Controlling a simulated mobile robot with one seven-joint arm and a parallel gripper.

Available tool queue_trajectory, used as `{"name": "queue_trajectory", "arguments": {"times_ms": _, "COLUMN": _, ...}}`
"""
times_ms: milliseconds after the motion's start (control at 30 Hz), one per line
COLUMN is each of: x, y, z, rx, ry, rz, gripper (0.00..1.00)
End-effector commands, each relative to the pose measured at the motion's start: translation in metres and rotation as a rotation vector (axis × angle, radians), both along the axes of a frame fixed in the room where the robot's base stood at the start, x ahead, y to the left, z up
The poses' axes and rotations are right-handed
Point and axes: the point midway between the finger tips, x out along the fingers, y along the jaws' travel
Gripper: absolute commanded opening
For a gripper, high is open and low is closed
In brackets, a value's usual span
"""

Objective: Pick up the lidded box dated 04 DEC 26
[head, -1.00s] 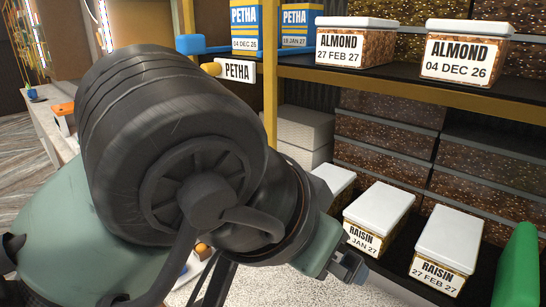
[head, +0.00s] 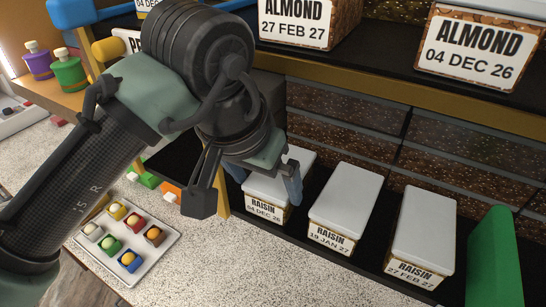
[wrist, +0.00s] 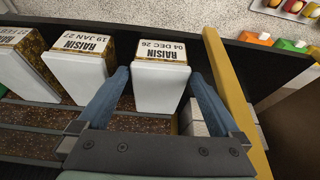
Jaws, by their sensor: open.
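A raisin box with a white lid (head: 270,185), labelled 04 DEC 26, stands at the left end of the lower shelf's front row. It also shows upright between the fingers in the wrist view (wrist: 160,88). My gripper (wrist: 159,76) is open, with one blue-grey finger on each side of this box. Slim gaps seem to remain; I cannot tell whether either finger touches. In the head view my gripper (head: 246,196) hangs over the box and hides part of it. An almond box (head: 474,50) on the upper shelf also reads 04 DEC 26.
Raisin boxes dated 19 JAN 27 (head: 343,208) and 27 FEB 27 (head: 420,235) stand to the right. A yellow post (wrist: 228,100) is close beside the gripper. The upper shelf edge (head: 400,85) is above. A sweets tray (head: 90,250) lies at lower left.

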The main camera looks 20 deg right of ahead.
Motion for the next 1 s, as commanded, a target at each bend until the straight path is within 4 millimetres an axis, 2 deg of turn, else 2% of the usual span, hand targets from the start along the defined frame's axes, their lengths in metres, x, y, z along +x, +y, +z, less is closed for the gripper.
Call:
{"name": "queue_trajectory", "arguments": {"times_ms": 100, "x": 0.010, "y": -0.009, "z": 0.002, "rx": 0.001, "ry": 0.000, "rz": 0.000, "gripper": 1.00}}
{"name": "queue_trajectory", "arguments": {"times_ms": 233, "x": 0.014, "y": -0.013, "z": -0.001, "rx": 0.000, "ry": 0.000, "rz": 0.001, "gripper": 1.00}}
{"name": "queue_trajectory", "arguments": {"times_ms": 600, "x": 0.026, "y": -0.025, "z": -0.043, "rx": 0.000, "ry": 0.000, "rz": 0.001, "gripper": 1.00}}
{"name": "queue_trajectory", "arguments": {"times_ms": 867, "x": 0.027, "y": -0.025, "z": -0.047, "rx": 0.000, "ry": -0.001, "rz": 0.001, "gripper": 1.00}}
{"name": "queue_trajectory", "arguments": {"times_ms": 1000, "x": 0.027, "y": -0.025, "z": -0.047, "rx": 0.000, "ry": -0.001, "rz": 0.001, "gripper": 0.75}}
